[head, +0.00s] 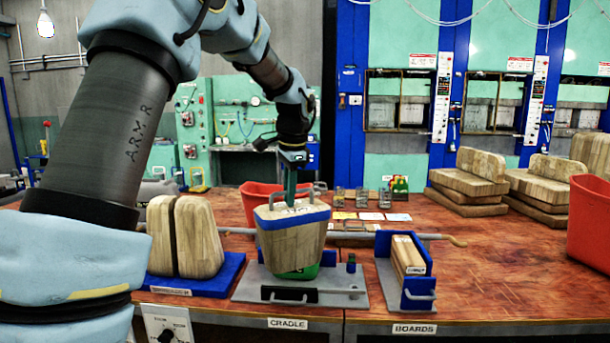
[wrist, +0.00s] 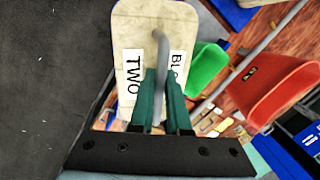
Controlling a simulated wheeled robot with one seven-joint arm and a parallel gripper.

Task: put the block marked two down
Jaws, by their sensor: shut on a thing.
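The block marked two (wrist: 135,35) shows its pale wooden top in the wrist view, with a "TWO" label and a grey metal handle. My gripper (wrist: 160,85) is shut on that handle with its green fingers. In the head view the block (head: 290,243) hangs or stands upright below my gripper (head: 291,196), with a blue band near its top. It is at the grey base plate (head: 345,280) above the "CRADLE" label. Green shows at its lower end. I cannot tell whether the block rests on the plate or is just above it.
Two wooden blocks (head: 185,238) stand on a blue base to the left. A blue holder with boards (head: 407,255) stands close on the right. A red bin (head: 262,197) is behind the block, and another (head: 590,222) is at the right edge. The table's front right is clear.

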